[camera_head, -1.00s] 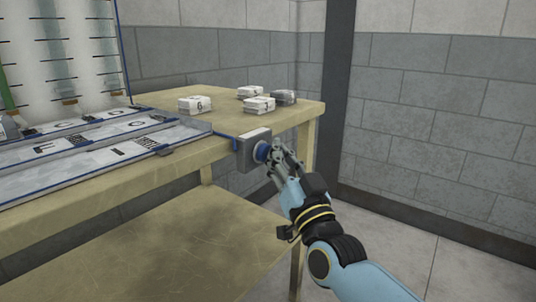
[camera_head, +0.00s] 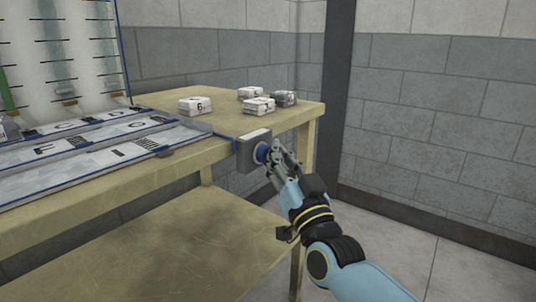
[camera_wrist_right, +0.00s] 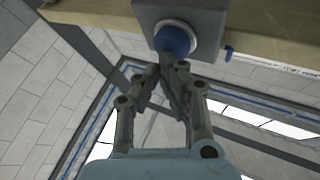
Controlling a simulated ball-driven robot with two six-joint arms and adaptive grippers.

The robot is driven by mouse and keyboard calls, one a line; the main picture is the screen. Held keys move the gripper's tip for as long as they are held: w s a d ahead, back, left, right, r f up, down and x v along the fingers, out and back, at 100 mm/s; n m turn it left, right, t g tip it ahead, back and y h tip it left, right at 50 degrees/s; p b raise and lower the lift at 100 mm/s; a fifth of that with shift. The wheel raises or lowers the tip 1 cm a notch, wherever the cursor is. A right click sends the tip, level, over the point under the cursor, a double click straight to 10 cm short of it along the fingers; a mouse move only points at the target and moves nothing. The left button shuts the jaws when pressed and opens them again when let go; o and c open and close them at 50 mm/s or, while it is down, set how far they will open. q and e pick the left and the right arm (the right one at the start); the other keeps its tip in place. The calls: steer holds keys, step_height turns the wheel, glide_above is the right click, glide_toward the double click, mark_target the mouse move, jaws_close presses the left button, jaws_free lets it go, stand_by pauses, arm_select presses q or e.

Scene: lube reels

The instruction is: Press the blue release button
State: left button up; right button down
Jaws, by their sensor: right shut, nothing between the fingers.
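The blue release button (camera_head: 261,153) sits in a grey box (camera_head: 248,151) on the table's front edge. In the right wrist view the blue button (camera_wrist_right: 174,40) shows inside a pale ring on the grey box (camera_wrist_right: 211,22). My right gripper (camera_head: 272,156) is shut and empty, with its fingertips at the button. In the right wrist view the closed fingertips (camera_wrist_right: 172,64) meet the lower edge of the button and appear to touch it. The fingers hide part of the button in the head view. My left gripper is not in view.
The wooden table (camera_head: 228,178) has a lower shelf (camera_head: 170,250). Lettered trays (camera_head: 90,160) lie at the left, before a panel of clear tubes (camera_head: 70,55). Several small numbered blocks (camera_head: 194,105) stand at the back right. The floor right of the table is clear.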

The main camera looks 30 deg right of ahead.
steer(key=shift+s+d+p, duration=0.3)
steer(key=shift+s, duration=0.3)
steer(key=shift+s, duration=0.1)
steer(key=s, duration=0.1)
steer(key=s+d+p, duration=0.1)
steer(key=s, duration=0.1)
steer(key=s+d+p, duration=0.1)
steer(key=shift+s, duration=0.25)
stand_by(2.8)
